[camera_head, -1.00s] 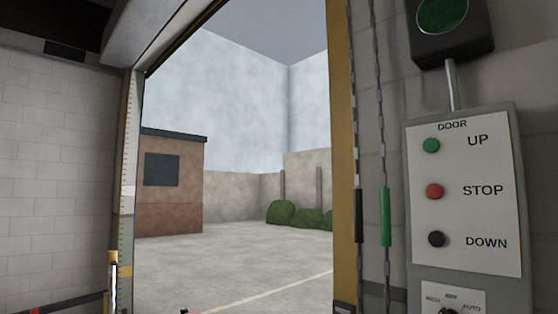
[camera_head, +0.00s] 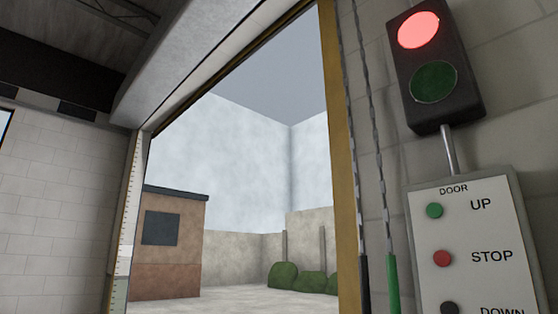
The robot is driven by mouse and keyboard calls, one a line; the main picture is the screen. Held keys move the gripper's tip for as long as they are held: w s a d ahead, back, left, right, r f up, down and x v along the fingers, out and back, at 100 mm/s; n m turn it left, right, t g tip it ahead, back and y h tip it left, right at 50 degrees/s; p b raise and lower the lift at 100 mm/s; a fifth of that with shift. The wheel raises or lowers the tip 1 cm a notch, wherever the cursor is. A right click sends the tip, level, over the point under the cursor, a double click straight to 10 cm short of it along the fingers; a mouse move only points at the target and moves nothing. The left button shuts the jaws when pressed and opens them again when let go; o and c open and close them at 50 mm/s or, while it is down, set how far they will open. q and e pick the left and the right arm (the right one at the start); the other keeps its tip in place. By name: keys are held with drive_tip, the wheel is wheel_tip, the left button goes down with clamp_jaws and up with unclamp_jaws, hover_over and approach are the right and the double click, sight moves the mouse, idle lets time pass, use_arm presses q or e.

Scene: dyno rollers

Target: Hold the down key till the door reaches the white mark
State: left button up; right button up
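The door control panel (camera_head: 485,235) is on the wall at the right. It has a green UP button (camera_head: 434,210), a red STOP button (camera_head: 442,258) and a black DOWN button (camera_head: 449,308), partly cut by the bottom edge. The doorway is open to a yard. A grey housing (camera_head: 190,60) runs along its top; I cannot make out a separate door edge. A scale strip (camera_head: 127,215) runs down the left jamb, with a white part low on it. Neither gripper is in view.
A signal light (camera_head: 433,65) above the panel has its red lamp lit and green lamp dark. Chains with black (camera_head: 364,285) and green (camera_head: 393,285) handles hang beside the yellow right jamb (camera_head: 340,150). Outside are a brick hut (camera_head: 165,240) and bushes (camera_head: 300,278).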

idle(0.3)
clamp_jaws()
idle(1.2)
